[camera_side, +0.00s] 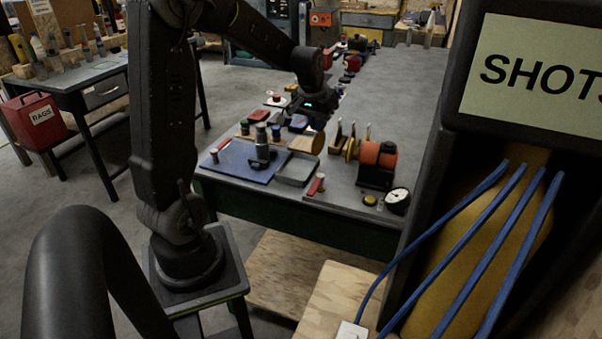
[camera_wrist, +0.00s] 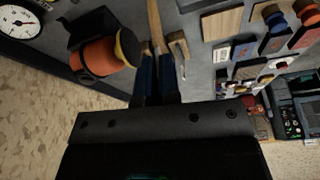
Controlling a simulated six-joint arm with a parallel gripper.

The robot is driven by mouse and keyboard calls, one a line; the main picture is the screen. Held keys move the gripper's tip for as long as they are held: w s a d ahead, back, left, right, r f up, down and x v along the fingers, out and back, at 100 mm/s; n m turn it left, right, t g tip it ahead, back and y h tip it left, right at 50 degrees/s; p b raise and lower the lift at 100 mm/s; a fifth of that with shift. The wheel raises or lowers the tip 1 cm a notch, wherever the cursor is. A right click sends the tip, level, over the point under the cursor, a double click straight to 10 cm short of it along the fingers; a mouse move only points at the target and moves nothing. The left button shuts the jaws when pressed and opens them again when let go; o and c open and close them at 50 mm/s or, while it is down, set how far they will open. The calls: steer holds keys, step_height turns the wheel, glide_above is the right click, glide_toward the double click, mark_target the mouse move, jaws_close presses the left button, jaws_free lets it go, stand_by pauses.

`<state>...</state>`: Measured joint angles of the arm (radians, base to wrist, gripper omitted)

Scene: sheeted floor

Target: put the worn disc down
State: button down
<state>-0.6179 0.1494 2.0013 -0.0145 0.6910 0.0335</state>
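My gripper (camera_wrist: 158,62) shows in the wrist view as two dark fingers with a narrow gap between them. A tan strip is visible beyond and between the fingertips; I cannot tell whether it is held or lies behind them. In the side view my gripper's dark body hangs over the bench (camera_side: 378,85), and its fingertips cannot be made out. No thing is clearly recognisable as the worn disc. An orange drum with a yellow round end (camera_wrist: 100,55) lies left of the fingers in the wrist view; it also shows in the side view (camera_side: 372,153).
A blue mat (camera_side: 238,165) with a grey tray (camera_side: 296,169) beside it lies at the bench's near left. A round gauge (camera_side: 397,200) is at the near right corner. A small rack with upright tools (camera_side: 339,138) stands by the drum. Bare bench shows farther back.

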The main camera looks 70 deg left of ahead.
steer(key=s+a+r+n, duration=0.2)
steer(key=s+a, duration=0.1)
steer(key=a, duration=0.2)
step_height(320, 180, down, 10)
steer(key=shift+s+a, duration=0.2)
steer(key=shift+a, duration=0.05)
steer(key=shift+f, duration=0.15)
steer(key=shift+f, duration=0.1)
steer(key=c, duration=1.3)
jaws_free()
steer(key=shift+c, duration=0.2)
